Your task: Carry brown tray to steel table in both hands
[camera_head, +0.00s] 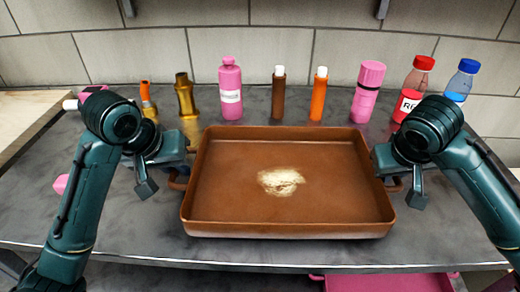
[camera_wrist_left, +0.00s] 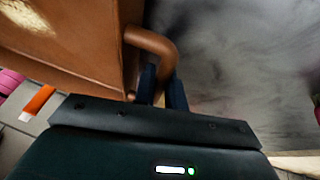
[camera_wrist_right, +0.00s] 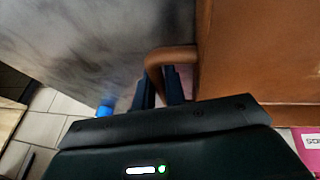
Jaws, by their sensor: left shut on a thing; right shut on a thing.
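The brown tray (camera_head: 330,208) is a wide rectangular pan with a pale shiny patch on its floor. It is level over the grey steel table (camera_head: 100,225); I cannot tell whether it touches the top. My left gripper (camera_head: 180,172) is shut on the tray's left handle, which shows as a brown loop in the left wrist view (camera_wrist_left: 155,45). My right gripper (camera_head: 388,172) is shut on the right handle, a brown loop in the right wrist view (camera_wrist_right: 170,55). In the head view the arms partly hide both handles.
Along the tiled wall behind the tray stand a pink bottle (camera_head: 230,95), a brown bottle (camera_head: 278,98), an orange bottle (camera_head: 318,98), a pink container (camera_head: 368,95), a red-capped bottle (camera_head: 414,85) and a blue-capped bottle (camera_head: 462,80). A pink bin (camera_head: 385,283) is below the front edge.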

